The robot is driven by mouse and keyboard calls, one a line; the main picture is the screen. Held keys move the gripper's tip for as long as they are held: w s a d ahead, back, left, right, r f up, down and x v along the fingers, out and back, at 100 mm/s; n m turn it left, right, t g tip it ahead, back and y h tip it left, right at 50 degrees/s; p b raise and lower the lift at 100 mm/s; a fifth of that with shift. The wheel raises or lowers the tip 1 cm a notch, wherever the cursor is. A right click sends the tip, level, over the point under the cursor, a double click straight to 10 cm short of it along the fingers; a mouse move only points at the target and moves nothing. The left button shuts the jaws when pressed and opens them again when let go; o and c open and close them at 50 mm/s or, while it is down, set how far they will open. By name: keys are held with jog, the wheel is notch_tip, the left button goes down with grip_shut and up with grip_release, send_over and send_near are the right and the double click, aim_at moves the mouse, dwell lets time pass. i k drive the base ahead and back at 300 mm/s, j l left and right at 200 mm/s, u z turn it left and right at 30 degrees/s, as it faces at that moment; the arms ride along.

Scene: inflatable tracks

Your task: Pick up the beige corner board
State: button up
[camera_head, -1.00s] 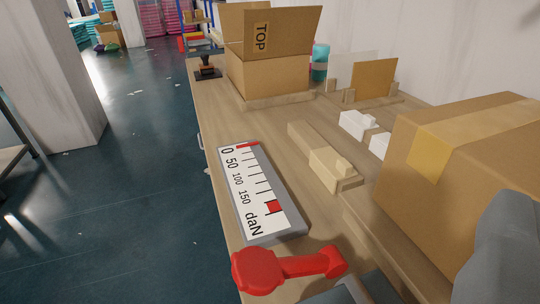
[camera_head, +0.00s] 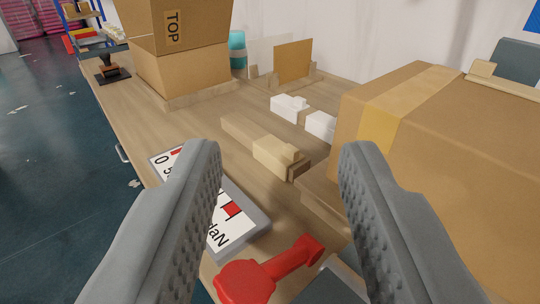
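A beige block-like piece with a small raised end (camera_head: 275,154), which looks like the beige corner board, sits in a wooden holder on the wooden table. My gripper (camera_head: 280,150) is open and empty. Its two grey ribbed fingers stand wide apart in the foreground, and the beige piece appears between their tips but farther off, not touched. The left finger hides part of the white force scale. Another beige piece (camera_head: 482,69) lies on top of the closed cardboard box at the right.
The closed box (camera_head: 440,125) stands close right of the beige piece. Two white pieces (camera_head: 290,107) sit behind it. The scale (camera_head: 238,212) and a red tool (camera_head: 262,277) lie in front. An open box (camera_head: 185,75) and an upright tan board (camera_head: 293,60) stand farther back.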

aim_at(271, 151)
jog(key=j+z, duration=0.25)
jog(key=z, duration=0.25)
jog(key=k+j+z, duration=0.15)
jog(key=z, duration=0.3)
jog(key=k+j+z, duration=0.15)
jog(key=z, duration=0.35)
